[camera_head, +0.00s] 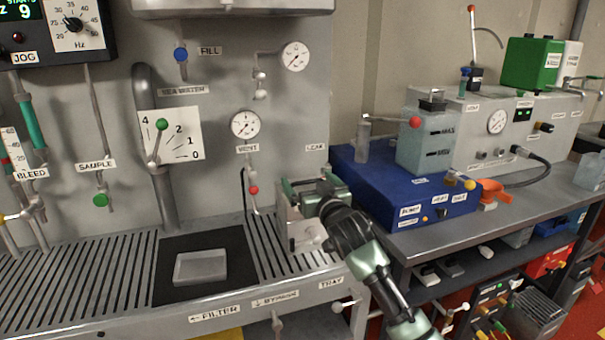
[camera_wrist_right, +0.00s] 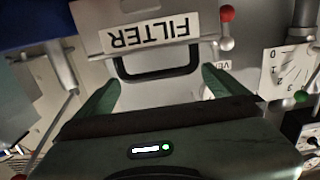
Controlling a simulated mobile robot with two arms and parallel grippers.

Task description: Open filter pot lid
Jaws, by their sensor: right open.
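The filter pot (camera_head: 297,228) is a pale metal box at the right end of the slotted bench top in the head view. My right gripper (camera_head: 311,183) is over its top and hides most of the lid. In the right wrist view, a pale surface carries an upside-down FILTER label (camera_wrist_right: 155,31). A black U-shaped handle (camera_wrist_right: 158,72) stands out below that label. My right gripper (camera_wrist_right: 160,80) has its green fingers apart, one on each side of the handle. I cannot tell whether they touch it. My left gripper is not in view.
A red-knobbed valve (camera_head: 253,190) stands close left of the pot. A blue unit (camera_head: 385,188) with a clear tank (camera_head: 425,142) stands close on the right.

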